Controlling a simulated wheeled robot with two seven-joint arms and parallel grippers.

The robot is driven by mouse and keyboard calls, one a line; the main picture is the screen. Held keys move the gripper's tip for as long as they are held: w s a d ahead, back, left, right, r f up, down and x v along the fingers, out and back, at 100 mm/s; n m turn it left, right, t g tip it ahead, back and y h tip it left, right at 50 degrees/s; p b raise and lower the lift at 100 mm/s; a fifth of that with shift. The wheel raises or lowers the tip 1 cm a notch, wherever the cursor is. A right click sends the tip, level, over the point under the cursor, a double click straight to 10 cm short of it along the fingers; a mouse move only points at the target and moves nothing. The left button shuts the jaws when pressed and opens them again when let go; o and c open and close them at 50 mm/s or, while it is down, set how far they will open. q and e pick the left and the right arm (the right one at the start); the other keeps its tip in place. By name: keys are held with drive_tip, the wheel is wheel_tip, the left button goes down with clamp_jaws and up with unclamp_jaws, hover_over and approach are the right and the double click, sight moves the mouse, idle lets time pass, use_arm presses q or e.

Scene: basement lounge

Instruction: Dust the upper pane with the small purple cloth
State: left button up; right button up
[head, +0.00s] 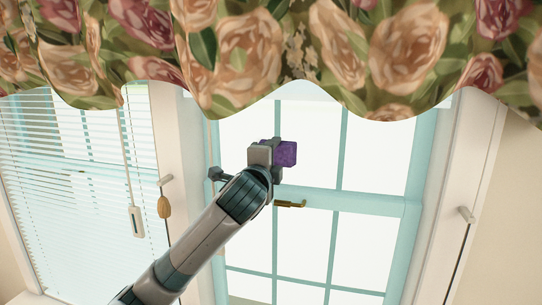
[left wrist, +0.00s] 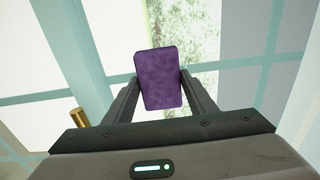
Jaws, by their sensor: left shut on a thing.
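The small purple cloth (head: 286,153) shows in the head view as a purple block at the end of my left arm. My left gripper (head: 270,152) is shut on it. In the left wrist view the cloth (left wrist: 161,79) stands upright between the two fingers of the gripper (left wrist: 160,92). The upper pane (head: 308,130) is behind the cloth, in a pale teal window frame. I cannot tell whether the cloth touches the glass. My right gripper is in neither view.
A floral valance (head: 290,50) hangs across the top and covers the window's upper edge. A brass handle (head: 290,204) sticks out below the cloth. Blinds (head: 60,190) with cords and pulls hang at left. Another cord hangs from a bracket (head: 465,214) at right.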

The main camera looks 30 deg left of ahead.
sight(288, 157)
use_arm(q)
drive_tip(key=shift+w+d, duration=0.1)
drive_tip(key=shift+d, duration=0.05)
drive_tip(key=shift+w+d+p, duration=0.15)
drive_tip(key=shift+d+p, duration=0.35)
drive_tip(key=shift+d, duration=0.3)
drive_tip(key=shift+w+d+p, duration=0.25)
drive_tip(key=shift+d+p, duration=0.1)
drive_tip(key=shift+d, duration=0.6)
drive_tip(key=shift+p, duration=0.35)
drive_tip(key=shift+a, duration=0.1)
drive_tip(key=shift+a, duration=0.1)
drive_tip(key=shift+s+a+p, duration=0.2)
drive_tip(key=shift+s+a, duration=0.05)
drive_tip(key=shift+a, duration=0.6)
drive_tip(key=shift+s+a+p, duration=0.15)
drive_tip(key=shift+s+a, duration=0.05)
drive_tip(key=shift+a, duration=0.65)
